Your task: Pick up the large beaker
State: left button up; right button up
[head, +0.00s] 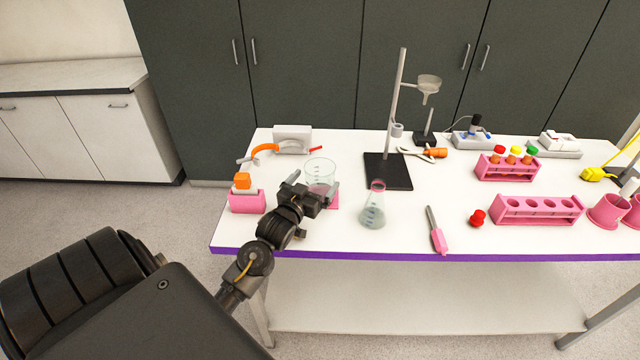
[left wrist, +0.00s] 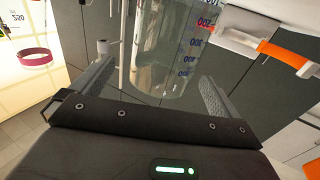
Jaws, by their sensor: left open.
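The large beaker (head: 319,168) is clear glass and stands upright near the left end of the white table, by a pink pad (head: 334,203). In the left wrist view the beaker (left wrist: 165,45) shows blue volume marks and sits between the two finger pads. My left gripper (head: 314,188) is open at the near side of the beaker, with one finger on each side. In the left wrist view gaps seem to show between the glass and the fingers, but contact is hard to judge. The gripper hides the beaker's lower front. My right gripper is out of view.
A conical flask (head: 373,210) stands close to the right of the gripper. A pink holder with an orange-topped item (head: 247,200) stands to the left. Behind are a white box (head: 292,138) and a ring stand (head: 388,170). Pink tube racks (head: 537,210) occupy the right side.

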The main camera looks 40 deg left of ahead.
aim_at(326, 164)
pick_arm(q)
jog(key=p+x, duration=0.1)
jog(key=x, duration=0.1)
jog(key=p+x, duration=0.1)
jog(key=x, duration=0.1)
jog(key=shift+w+a, duration=0.2)
jog(key=shift+a, duration=0.05)
jog(key=shift+w, duration=0.35)
jog(key=shift+s, duration=0.1)
jog(key=shift+a, duration=0.1)
jog(key=c, duration=1.1)
jog(key=shift+r, duration=0.15)
jog(key=shift+c, duration=0.2)
